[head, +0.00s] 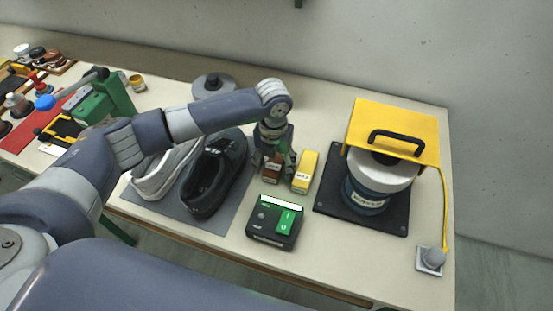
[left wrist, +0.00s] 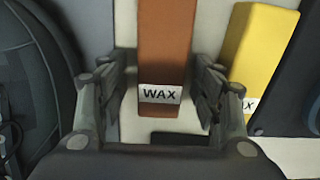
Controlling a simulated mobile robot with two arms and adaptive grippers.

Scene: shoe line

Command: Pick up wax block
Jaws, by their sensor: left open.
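The brown wax block (head: 272,170) stands on the table in the head view, labelled WAX. In the left wrist view the brown block (left wrist: 162,45) lies between the two fingers of my left gripper (left wrist: 160,95). The fingers are open, with a gap on each side of the block. In the head view my left gripper (head: 274,160) is over the brown block and partly hides it. A yellow block (head: 305,171) stands just to the right of it, and also shows in the left wrist view (left wrist: 257,50). My right gripper is not in view.
A black shoe (head: 215,172) and a white shoe (head: 160,172) lie on a grey mat to the left. A yellow-lidded machine (head: 380,165) on a dark base stands to the right.

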